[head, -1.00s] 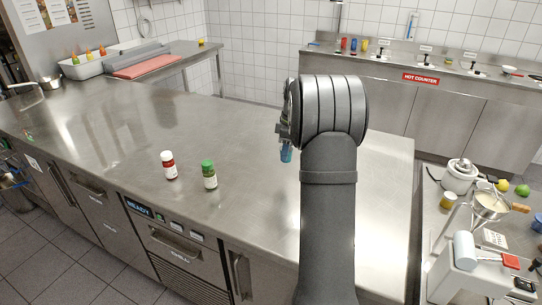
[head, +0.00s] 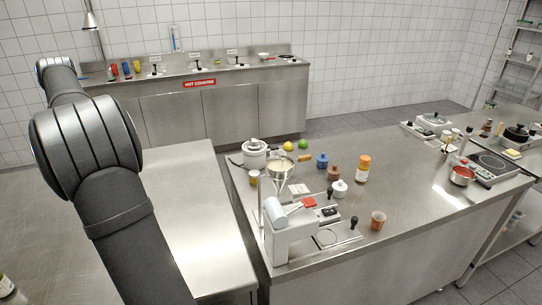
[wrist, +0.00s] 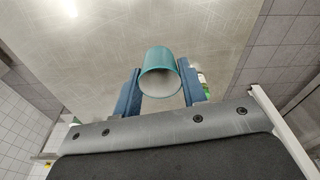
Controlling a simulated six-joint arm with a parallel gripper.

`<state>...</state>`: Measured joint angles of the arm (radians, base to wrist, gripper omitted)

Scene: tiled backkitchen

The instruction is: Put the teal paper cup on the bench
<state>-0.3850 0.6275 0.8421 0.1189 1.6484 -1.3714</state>
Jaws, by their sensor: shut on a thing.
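The teal paper cup (wrist: 158,58) is between the two blue fingers of my gripper (wrist: 160,70) in the wrist view. My gripper is shut on it. The cup's open, pale mouth faces the wrist camera. Beyond the cup lies a broad steel surface (wrist: 100,40); I cannot tell how far below it is. In the head view, my arm fills the left side, and neither the cup nor the fingers show. A steel worktop (head: 185,185) lies beside my arm. A second steel bench (head: 420,205) stands to its right.
The right bench holds a dispenser (head: 290,235), an orange-brown cup (head: 378,220), an orange-capped jar (head: 363,168) and a red-filled pot (head: 462,175). Its front right part is clear. The hot counter (head: 190,110) stands at the back. A green-capped bottle (wrist: 206,89) is partly hidden behind the right finger.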

